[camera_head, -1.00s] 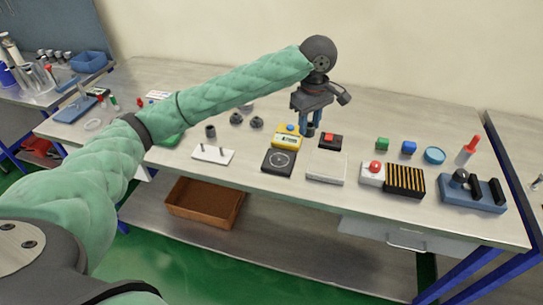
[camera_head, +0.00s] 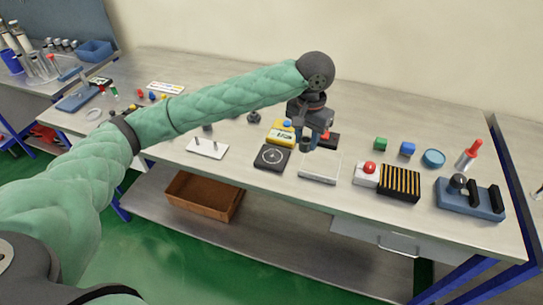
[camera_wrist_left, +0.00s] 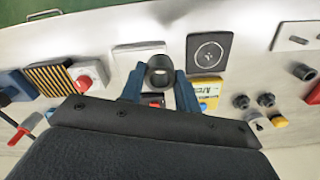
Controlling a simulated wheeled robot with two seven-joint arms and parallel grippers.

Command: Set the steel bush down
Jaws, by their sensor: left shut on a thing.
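The steel bush (camera_wrist_left: 160,73) is a dark grey hollow cylinder. My left gripper (camera_wrist_left: 159,78) is shut on it, with a blue finger on each side and the bore facing the camera. In the head view my left gripper (camera_head: 314,138) hangs over the bench between the yellow device and the white plate; the bush shows only small and dark there. I cannot tell its exact height above the bench. My right gripper is out of view.
A white plate (camera_head: 319,168) and a black pad with a ring mark (camera_head: 271,159) lie just in front. The yellow device (camera_head: 279,136) stands beside the gripper. A red button box (camera_head: 366,173) and black-yellow slotted block (camera_head: 399,183) stand to the right. Bare bench lies behind.

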